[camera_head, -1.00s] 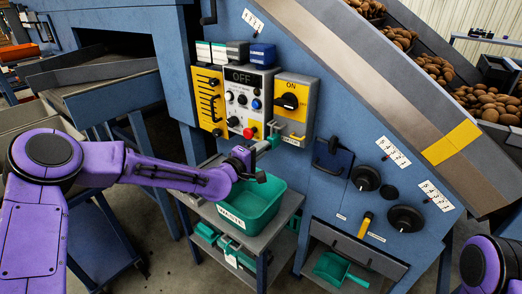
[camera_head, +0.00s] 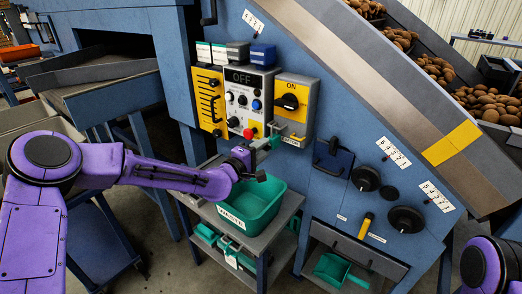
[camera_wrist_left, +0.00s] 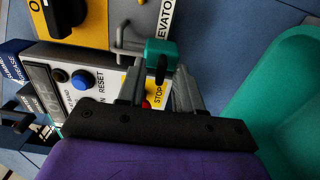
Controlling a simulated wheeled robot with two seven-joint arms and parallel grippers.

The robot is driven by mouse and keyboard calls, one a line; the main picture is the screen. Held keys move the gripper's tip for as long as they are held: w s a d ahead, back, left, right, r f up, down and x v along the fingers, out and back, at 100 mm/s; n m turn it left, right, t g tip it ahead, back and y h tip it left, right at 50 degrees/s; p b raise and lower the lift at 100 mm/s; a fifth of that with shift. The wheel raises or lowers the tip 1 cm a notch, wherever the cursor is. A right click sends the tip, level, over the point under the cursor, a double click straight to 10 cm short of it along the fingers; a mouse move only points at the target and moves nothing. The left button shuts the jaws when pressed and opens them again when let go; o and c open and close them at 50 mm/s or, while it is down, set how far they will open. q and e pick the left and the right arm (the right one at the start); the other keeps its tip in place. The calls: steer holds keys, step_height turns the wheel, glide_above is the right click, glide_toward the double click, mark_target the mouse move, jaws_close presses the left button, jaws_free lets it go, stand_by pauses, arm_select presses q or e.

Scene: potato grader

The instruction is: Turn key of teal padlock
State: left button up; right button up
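The teal padlock (camera_wrist_left: 165,50) hangs below the ELEVATOR switch box in the left wrist view, with a black key (camera_wrist_left: 161,70) sticking out of it towards me. It also shows small in the head view (camera_head: 275,141), just beyond my left gripper (camera_head: 260,148). In the left wrist view the two grey fingers of my left gripper (camera_wrist_left: 157,88) are apart, with the key between their tips. I see a gap on both sides of the key, and nothing is gripped. My right gripper is out of view.
The yellow switch box (camera_head: 294,97) with its black knob sits above the padlock. The grey control panel (camera_head: 243,104) with buttons and a red STOP button is beside it. A teal bin (camera_head: 262,212) stands on a shelf below my left gripper.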

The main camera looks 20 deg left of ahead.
arm_select(q)
steer(key=v, duration=1)
steer(key=shift+s, duration=0.25)
steer(key=shift+a, duration=0.1)
